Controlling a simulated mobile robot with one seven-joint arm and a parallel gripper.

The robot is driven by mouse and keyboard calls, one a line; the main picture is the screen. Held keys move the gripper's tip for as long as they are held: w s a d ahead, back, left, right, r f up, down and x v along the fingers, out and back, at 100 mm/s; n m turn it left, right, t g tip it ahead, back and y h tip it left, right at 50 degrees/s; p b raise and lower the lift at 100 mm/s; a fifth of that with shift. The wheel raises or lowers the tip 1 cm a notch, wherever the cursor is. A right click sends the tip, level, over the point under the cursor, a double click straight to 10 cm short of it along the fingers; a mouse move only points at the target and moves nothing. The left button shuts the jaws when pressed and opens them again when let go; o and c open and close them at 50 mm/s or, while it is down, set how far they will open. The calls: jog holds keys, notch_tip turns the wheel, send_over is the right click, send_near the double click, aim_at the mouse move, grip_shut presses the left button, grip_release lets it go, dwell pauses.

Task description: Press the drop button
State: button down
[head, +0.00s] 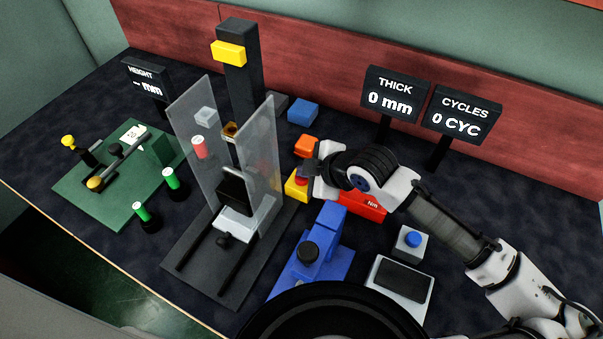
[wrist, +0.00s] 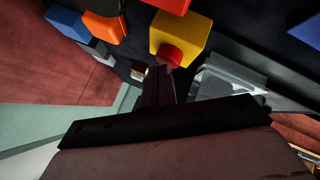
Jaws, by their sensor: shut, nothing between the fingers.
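A yellow box (head: 294,188) with a red button stands just right of the clear-walled drop rig (head: 210,235). I take this as the drop button. In the wrist view the yellow box (wrist: 183,32) is at top centre, and its red button (wrist: 171,55) faces my gripper (wrist: 160,78). The dark, closed fingertips reach close to the red button; I cannot tell whether they touch it. In the head view my gripper (head: 309,178) is beside the box and partly hides the button. It is shut and empty.
An orange block (head: 307,146) and a blue block (head: 303,111) lie behind the box. A red unit (head: 362,205) sits under my wrist. A blue fixture (head: 318,255) stands in front, with a blue-button box (head: 409,244) to its right. The clear panel (head: 262,150) is close on the left.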

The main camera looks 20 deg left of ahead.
jog(key=shift+r+p, duration=0.3)
jog(key=shift+r, duration=0.4)
jog(key=shift+r+p, duration=1.7)
jog(key=shift+r, duration=0.85)
